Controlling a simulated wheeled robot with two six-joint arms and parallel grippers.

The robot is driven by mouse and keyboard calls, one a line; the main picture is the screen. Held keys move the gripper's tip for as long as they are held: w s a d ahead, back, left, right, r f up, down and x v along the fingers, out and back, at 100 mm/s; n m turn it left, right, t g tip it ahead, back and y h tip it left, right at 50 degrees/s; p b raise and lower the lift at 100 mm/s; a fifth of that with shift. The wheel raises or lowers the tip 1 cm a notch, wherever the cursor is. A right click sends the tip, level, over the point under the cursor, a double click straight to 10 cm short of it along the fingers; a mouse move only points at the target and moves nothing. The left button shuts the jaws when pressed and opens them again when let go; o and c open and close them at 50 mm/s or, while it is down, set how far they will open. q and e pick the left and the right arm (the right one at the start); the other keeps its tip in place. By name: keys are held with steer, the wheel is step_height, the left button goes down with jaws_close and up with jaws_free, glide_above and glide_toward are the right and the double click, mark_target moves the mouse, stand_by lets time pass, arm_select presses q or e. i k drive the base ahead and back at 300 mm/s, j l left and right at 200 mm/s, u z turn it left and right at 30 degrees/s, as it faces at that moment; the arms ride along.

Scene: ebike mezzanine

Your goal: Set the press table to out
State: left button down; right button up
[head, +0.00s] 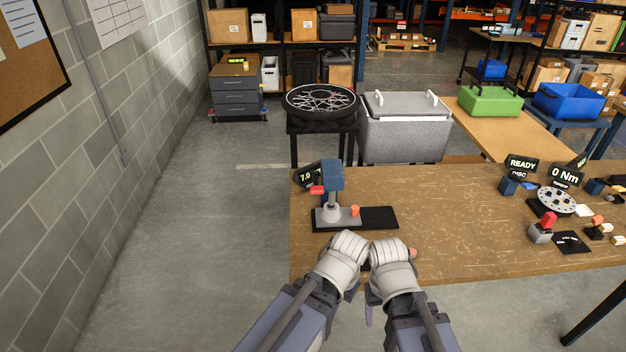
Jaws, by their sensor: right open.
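A small press with a blue head (333,176) and a red lever (317,190) stands on the left part of the wooden bench. At its foot is a grey press table (345,217) with an orange knob (355,211), over a black mat (380,217). My right gripper (388,262) is near the bench's front edge, in front of and right of the press, apart from it. It is open; its fingers are mostly hidden by my wrist. My left wrist is close beside it, in front of the press; the left fingers are hidden.
The bench (450,205) is clear between the press and the right-hand fixtures. There, a round disc (556,201), a red-topped block (543,229) and a READY sign (521,164) stand. A small display reading 7.0 (306,177) is behind the press. Free floor lies left.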

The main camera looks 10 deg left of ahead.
mark_target(342, 216)
steer(key=i+l, duration=0.25)
steer(key=i, duration=0.2)
steer(key=i+l, duration=0.3)
steer(key=i, duration=0.15)
